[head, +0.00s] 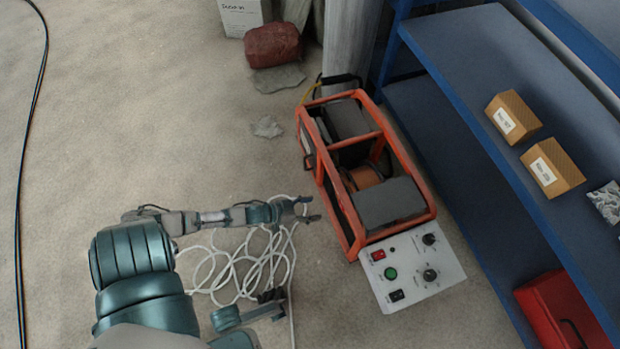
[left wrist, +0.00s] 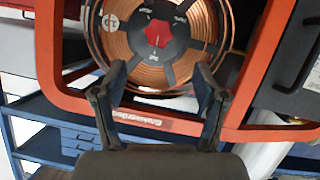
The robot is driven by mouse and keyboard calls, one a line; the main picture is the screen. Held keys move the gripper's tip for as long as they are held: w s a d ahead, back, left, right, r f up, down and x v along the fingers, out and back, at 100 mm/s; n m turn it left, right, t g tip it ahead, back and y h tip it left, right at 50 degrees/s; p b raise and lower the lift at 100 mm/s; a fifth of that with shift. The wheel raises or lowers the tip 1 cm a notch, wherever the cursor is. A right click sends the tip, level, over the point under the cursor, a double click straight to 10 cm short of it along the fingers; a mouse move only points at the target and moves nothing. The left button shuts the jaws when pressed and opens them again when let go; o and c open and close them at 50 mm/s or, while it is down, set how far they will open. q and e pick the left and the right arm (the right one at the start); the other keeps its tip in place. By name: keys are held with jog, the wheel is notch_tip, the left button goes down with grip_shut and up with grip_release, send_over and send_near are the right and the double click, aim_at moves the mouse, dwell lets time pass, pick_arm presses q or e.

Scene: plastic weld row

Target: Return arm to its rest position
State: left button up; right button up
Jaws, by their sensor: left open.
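My left arm reaches in from the lower left in the head view. Its left gripper (head: 308,208) is open and empty, close to the left side of an orange-framed machine (head: 349,205). In the left wrist view the two fingers of this gripper (left wrist: 160,95) stand apart. Beyond them is the machine's orange frame (left wrist: 52,70) with a copper-coloured coil (left wrist: 112,45) and a red knob at its middle. I cannot tell whether the fingertips touch the frame. My right gripper does not show clearly in either view.
A control panel (head: 412,266) sits at the machine's front. White cable (head: 235,265) lies looped on the floor beneath my arm. A blue shelf (head: 470,60) with cardboard boxes (head: 513,117) stands at the right. A red bundle (head: 273,45) lies at the back. The left floor is mostly clear.

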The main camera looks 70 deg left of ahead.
pick_arm(q)
jog(key=shift+s+r, duration=0.1)
jog(key=shift+s, duration=0.2)
jog(key=shift+a, duration=0.1)
